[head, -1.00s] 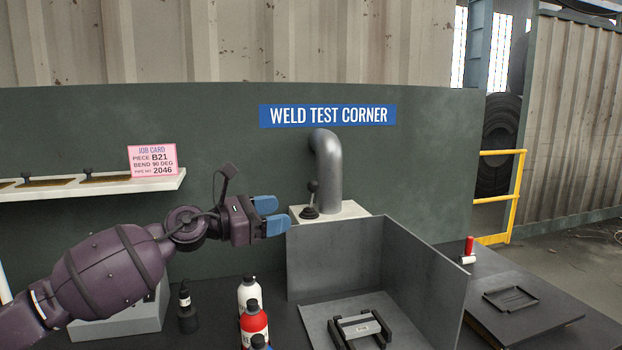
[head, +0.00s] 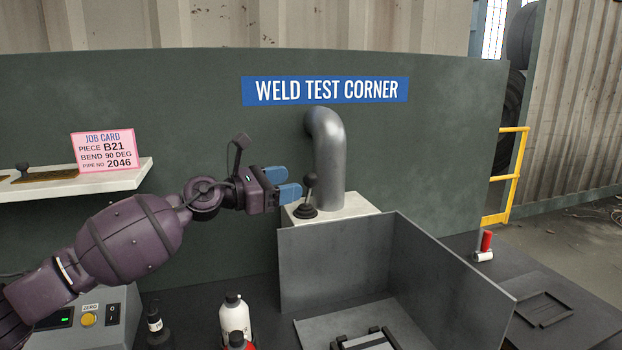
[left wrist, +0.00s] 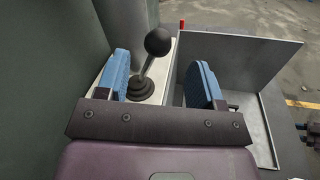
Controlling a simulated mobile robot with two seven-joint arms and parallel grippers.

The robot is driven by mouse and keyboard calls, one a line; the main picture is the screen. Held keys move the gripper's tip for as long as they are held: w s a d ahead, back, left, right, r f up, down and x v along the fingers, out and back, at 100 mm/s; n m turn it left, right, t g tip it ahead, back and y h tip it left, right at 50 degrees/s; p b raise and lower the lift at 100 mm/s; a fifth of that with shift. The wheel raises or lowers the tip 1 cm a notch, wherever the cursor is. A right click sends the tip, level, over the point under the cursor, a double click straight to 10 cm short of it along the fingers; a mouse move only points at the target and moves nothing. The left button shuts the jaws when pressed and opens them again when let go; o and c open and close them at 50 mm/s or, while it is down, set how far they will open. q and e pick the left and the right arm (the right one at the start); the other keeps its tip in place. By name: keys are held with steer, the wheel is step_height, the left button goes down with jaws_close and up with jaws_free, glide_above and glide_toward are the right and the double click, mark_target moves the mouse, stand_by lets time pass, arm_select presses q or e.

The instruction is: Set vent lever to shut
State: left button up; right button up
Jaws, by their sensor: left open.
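The vent lever (head: 310,188) is a dark stick with a black ball knob on a rubber boot, on a white box (head: 345,208) at the foot of a grey vent pipe (head: 330,160). My left gripper (head: 290,193) is open, its blue fingertips just left of the lever in the head view. The stick leans to the right there. I see no clear contact.
A grey open-sided metal bay (head: 340,270) stands in front of the white box. A white bottle (head: 234,318) and a dark bottle (head: 158,328) stand at the front. A control box (head: 95,318) is at lower left. A shelf with a job card (head: 103,150) is at left.

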mark_target(304, 180)
arm_select(q)
steer(key=x, duration=0.6)
steer(key=shift+w+d, duration=0.15)
steer(key=shift+w, duration=0.05)
jaws_close()
